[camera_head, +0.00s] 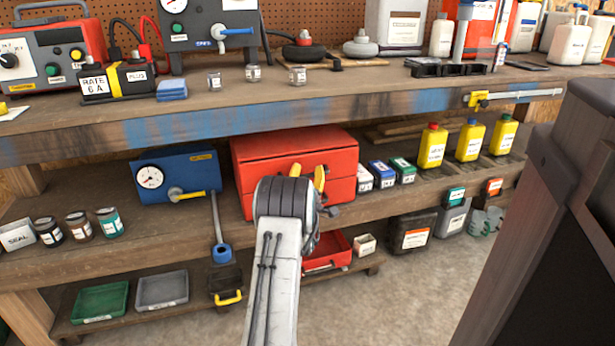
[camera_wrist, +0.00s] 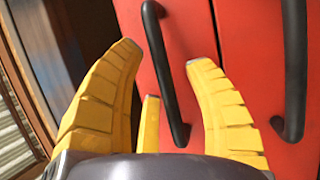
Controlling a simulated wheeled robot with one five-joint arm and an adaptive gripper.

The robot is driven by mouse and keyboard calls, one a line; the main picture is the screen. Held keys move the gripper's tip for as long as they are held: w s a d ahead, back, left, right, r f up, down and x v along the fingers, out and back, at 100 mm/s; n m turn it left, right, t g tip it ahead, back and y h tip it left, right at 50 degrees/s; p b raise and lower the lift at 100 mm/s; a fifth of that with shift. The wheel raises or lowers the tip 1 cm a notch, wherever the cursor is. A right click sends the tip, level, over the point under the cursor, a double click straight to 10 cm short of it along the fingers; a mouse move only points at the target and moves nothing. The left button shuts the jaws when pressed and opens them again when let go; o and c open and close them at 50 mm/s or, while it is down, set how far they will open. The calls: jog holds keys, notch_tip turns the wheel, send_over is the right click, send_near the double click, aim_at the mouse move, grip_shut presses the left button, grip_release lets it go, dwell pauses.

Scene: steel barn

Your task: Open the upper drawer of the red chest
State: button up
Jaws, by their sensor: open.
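The red chest (camera_head: 260,158) stands on the middle shelf in the head view, with its drawers looking shut. My gripper (camera_head: 308,172) is in front of the chest, at about the height of its upper drawer, and my arm hides much of its front. In the wrist view, turned on its side, two red drawer fronts show, each with a black bar handle. My yellow fingers (camera_wrist: 165,55) are open on either side of the left handle (camera_wrist: 161,65), with a gap on both sides. The other handle (camera_wrist: 293,70) is to the right, outside the fingers.
A blue box with a gauge (camera_head: 155,180) stands left of the chest, and small boxes (camera_head: 382,172) stand close on its right. The bench top (camera_head: 290,108) overhangs the chest. A red tray (camera_head: 325,255) is on the low shelf. A dark post (camera_head: 555,200) fills the right side.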

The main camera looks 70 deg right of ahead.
jog(key=shift+o, duration=0.3)
jog(key=shift+d, duration=0.1)
grip_shut()
dwell(0.4)
